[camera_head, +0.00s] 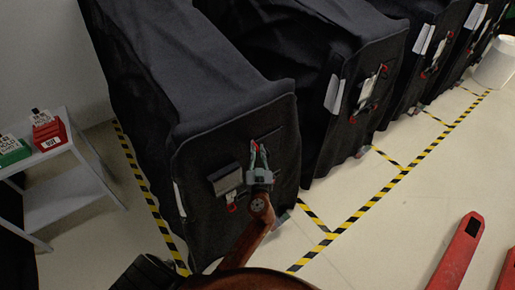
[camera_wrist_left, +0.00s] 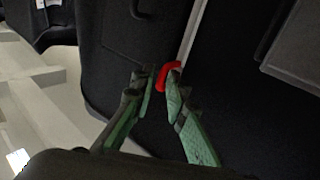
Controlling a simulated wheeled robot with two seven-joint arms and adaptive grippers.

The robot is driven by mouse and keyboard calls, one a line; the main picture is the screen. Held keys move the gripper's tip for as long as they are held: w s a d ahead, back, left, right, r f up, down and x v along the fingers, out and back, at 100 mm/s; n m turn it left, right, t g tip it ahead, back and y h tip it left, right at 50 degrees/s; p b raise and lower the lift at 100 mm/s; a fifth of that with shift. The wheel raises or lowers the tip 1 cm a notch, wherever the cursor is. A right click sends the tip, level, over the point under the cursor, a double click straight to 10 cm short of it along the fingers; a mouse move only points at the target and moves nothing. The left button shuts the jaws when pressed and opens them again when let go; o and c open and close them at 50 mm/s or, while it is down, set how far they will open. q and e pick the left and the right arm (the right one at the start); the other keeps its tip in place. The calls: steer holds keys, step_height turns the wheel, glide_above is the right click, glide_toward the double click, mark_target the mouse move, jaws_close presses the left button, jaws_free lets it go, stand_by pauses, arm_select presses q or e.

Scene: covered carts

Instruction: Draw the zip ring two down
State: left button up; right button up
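A red zip ring (camera_wrist_left: 161,78) hangs on the dark cover of the nearest cart (camera_head: 215,85), at the lower end of a pale strip (camera_wrist_left: 192,32) in the left wrist view. My left gripper (camera_head: 258,148) is at the front face of this cover, fingers pointing at it. In the wrist view its green-grey fingertips (camera_wrist_left: 160,82) are a little apart. The ring shows between them, partly hidden behind the right finger. A gap shows between the ring and the left finger; I cannot tell whether the right one touches it. My right gripper is not in view.
More covered carts (camera_head: 330,40) stand in a row to the right. A grey-white shelf table (camera_head: 70,185) with red (camera_head: 49,134) and green boxes stands at the left. Yellow-black tape (camera_head: 375,195) marks the floor. The floor in front is clear up to red forks (camera_head: 460,250).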

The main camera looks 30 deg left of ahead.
mark_target(257, 163)
arm_select(q)
steer(key=shift+w+a, duration=0.35)
steer(key=shift+w, duration=0.15)
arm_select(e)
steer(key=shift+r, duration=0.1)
arm_select(q)
jaws_close()
step_height(257, 163, down, 15)
steer(key=b, duration=1.6)
steer(key=shift+r, duration=0.15)
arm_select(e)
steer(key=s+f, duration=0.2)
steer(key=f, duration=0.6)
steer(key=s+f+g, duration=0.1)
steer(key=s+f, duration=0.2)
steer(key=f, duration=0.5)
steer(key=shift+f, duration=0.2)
arm_select(q)
steer(key=shift+r, duration=0.15)
